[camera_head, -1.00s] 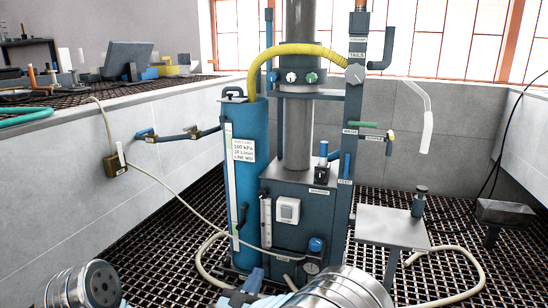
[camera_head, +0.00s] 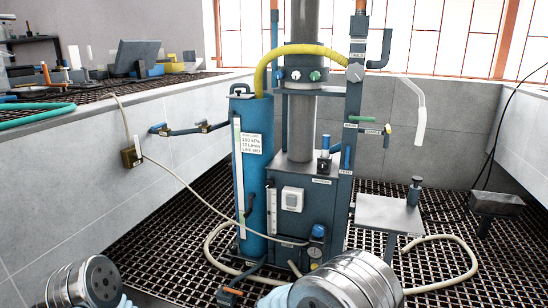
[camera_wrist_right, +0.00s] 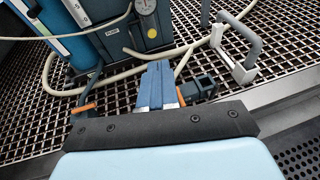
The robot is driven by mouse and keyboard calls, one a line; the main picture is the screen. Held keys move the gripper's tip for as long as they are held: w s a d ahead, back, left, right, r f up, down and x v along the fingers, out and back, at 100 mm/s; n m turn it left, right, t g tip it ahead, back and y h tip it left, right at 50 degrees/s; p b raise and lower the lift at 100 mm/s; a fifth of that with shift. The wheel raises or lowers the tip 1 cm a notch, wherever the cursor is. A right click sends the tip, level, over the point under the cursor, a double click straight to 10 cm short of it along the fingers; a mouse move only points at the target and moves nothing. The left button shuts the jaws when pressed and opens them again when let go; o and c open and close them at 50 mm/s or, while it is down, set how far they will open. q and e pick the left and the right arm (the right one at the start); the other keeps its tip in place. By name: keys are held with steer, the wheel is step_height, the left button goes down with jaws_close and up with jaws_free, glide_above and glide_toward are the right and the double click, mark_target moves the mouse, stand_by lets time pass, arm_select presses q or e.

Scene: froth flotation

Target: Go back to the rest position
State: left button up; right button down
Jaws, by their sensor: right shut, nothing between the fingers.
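My right gripper (camera_wrist_right: 157,86) shows in the right wrist view with its two blue fingers shut together and nothing between them. Its pale blue body (camera_wrist_right: 160,160) fills the bottom of that view. In the head view my right wrist (camera_head: 345,285) is at the bottom centre, in front of the flotation rig (camera_head: 300,205); the fingertips are not clear there. My left wrist (camera_head: 88,285) is at the bottom left of the head view, and its fingers are below the picture edge. No object is seen held by my right gripper.
A blue tank (camera_head: 252,185) stands left of the rig. A small side table (camera_head: 388,214) stands right of it. Cream hose (camera_head: 470,262) lies looped on the floor grating (camera_head: 160,235). A hose runs across to the left wall (camera_head: 60,165). A grey box (camera_head: 497,208) stands far right.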

steer(key=s+d+f+m+g+p, duration=0.2)
steer(key=s+d+f+m+g, duration=0.2)
steer(key=s+d+f+g, duration=0.4)
steer(key=s+f+m+g+y+p, duration=0.2)
steer(key=s+f+m+y+p, duration=0.2)
steer(key=m, duration=1)
steer(key=s+f+m+g+y+p, duration=0.1)
steer(key=s+f+m+y+p, duration=0.2)
steer(key=s+m+y, duration=0.4)
steer(key=s+m, duration=0.1)
steer(key=m, duration=0.6)
steer(key=shift+s+d+f+g+p, duration=0.25)
steer(key=shift+d+f+g+p, duration=0.05)
steer(key=shift+f+g+p, duration=0.1)
